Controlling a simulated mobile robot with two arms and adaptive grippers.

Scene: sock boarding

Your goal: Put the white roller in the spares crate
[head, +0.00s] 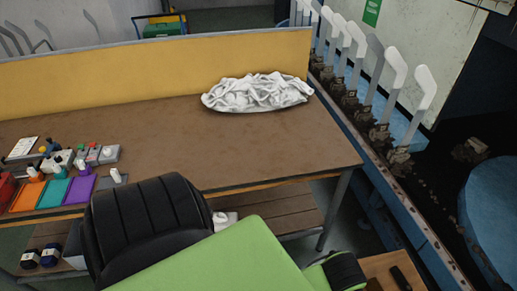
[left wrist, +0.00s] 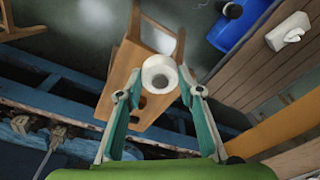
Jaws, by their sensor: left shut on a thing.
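In the left wrist view the white roller (left wrist: 160,73) shows end-on as a pale ring with a hole. My left gripper (left wrist: 158,92) is shut on it, one teal finger at each side. Behind the roller is a light wooden box (left wrist: 131,63) with a dark slot; it looks like the spares crate, but no label shows. The roller overlaps it in this view, and the height between them cannot be told. A wooden piece with a dark slot (head: 378,266) shows at the bottom right of the head view. My right gripper is not in view.
A brown table (head: 170,130) carries a white cloth heap (head: 255,94), coloured trays (head: 50,192) and small parts. A row of white sock boards (head: 395,70) stands along a blue rail. In the wrist view, a blue container (left wrist: 238,25) and a white tissue box (left wrist: 288,31) lie right.

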